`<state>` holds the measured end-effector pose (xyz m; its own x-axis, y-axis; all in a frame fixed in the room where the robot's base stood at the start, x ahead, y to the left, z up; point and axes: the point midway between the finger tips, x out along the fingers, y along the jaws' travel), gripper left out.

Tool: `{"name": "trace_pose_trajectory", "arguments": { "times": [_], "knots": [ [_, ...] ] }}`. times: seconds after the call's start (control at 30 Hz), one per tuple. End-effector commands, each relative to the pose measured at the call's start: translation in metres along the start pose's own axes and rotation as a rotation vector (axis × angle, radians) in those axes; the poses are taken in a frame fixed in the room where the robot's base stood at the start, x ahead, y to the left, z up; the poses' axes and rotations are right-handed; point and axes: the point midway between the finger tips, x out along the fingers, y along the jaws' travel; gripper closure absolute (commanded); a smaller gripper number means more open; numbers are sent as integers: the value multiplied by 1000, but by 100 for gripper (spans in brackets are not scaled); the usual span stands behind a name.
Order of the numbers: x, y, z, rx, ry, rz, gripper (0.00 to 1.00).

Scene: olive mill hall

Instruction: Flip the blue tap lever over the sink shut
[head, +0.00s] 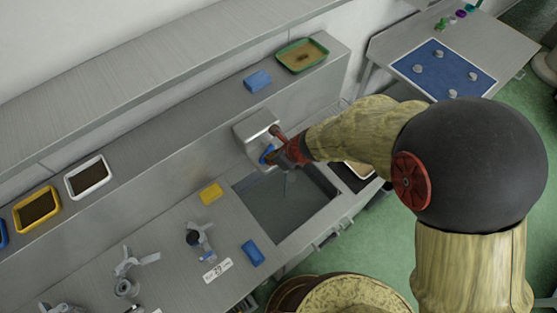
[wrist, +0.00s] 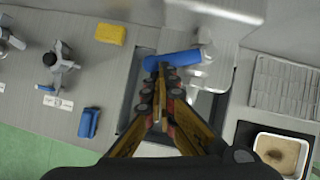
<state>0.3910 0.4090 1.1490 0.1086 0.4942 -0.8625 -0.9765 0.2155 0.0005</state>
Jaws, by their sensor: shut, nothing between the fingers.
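The blue tap lever (head: 266,155) sits on the metal tap housing (head: 256,128) over the sink (head: 275,213). In the wrist view the lever (wrist: 180,58) is a blue bar running left to right across the top middle, beside the pale metal tap (wrist: 203,66). My gripper (head: 278,153) is shut and empty, with its tips at the lever. In the wrist view its fingertips (wrist: 162,72) overlap the lever's left part; I cannot tell whether they touch it. In the head view my gripper and wrist hide part of the lever and tap.
A yellow sponge (head: 211,193) and a blue block (head: 252,253) lie on the counter left of the sink, near a dark-knobbed metal fitting (head: 194,238). A white tray (wrist: 280,152) lies right of the sink. More trays, including a green one (head: 302,56), stand on the back ledge.

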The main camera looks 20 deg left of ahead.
Motion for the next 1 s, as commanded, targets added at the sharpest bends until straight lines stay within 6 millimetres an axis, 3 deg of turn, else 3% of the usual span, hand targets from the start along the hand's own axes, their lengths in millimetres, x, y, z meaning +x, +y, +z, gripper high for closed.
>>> {"name": "trace_pose_trajectory", "arguments": {
  "times": [0.23, 1.0],
  "knots": [
    [6, 7, 11, 131, -1, -78, 100],
    [10, 9, 18, 127, -1, -74, 100]
  ]
}}
